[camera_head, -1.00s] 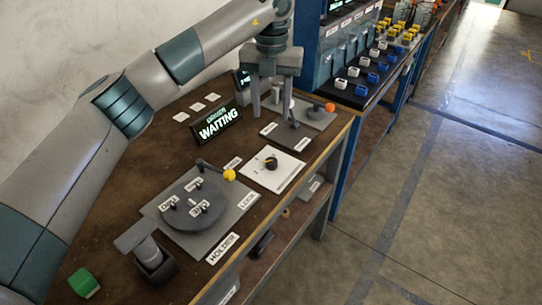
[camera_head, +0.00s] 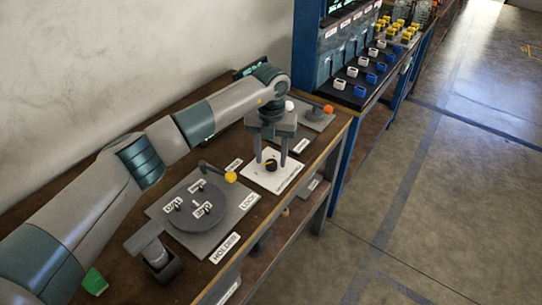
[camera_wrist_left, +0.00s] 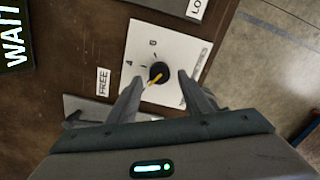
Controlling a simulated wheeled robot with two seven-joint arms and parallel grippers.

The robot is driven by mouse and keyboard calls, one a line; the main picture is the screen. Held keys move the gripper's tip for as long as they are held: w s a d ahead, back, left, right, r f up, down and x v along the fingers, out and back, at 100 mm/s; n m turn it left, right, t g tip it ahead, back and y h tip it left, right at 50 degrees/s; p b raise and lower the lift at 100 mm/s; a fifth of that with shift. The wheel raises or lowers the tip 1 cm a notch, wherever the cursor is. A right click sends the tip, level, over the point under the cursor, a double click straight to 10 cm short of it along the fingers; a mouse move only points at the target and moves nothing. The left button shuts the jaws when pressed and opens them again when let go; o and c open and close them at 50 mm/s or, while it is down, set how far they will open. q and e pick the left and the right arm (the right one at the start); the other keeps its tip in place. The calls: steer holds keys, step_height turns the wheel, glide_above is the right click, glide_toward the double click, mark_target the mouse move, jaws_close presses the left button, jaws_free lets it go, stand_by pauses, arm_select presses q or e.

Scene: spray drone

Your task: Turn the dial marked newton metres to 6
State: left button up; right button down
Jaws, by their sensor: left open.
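The dial is a black knob (camera_head: 271,165) with a yellow pointer on a white square plate (camera_head: 262,182) on the workbench. In the left wrist view the knob (camera_wrist_left: 158,72) sits in the middle of its plate (camera_wrist_left: 140,38). Marks 4 and 6 show on the plate's far side, and the yellow pointer runs diagonally across the knob. Some plate lettering is too small to read. My left gripper (camera_head: 271,160) is open above the dial, fingers pointing down on either side of the knob. In the wrist view its fingertips (camera_wrist_left: 160,78) are apart and do not touch the knob. My right gripper is not in view.
A round grey turntable (camera_head: 202,207) with a yellow-knobbed lever (camera_head: 230,177) stands beside the dial. An orange-knobbed lever (camera_head: 328,109) stands beyond it. A green block (camera_head: 94,281) lies near my left arm.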

arm_select(q)
steer(key=shift+f, duration=0.65)
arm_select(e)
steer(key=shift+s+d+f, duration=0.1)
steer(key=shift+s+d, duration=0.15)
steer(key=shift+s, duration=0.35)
arm_select(q)
steer(key=c, duration=1.1)
steer(key=shift+o, duration=0.2)
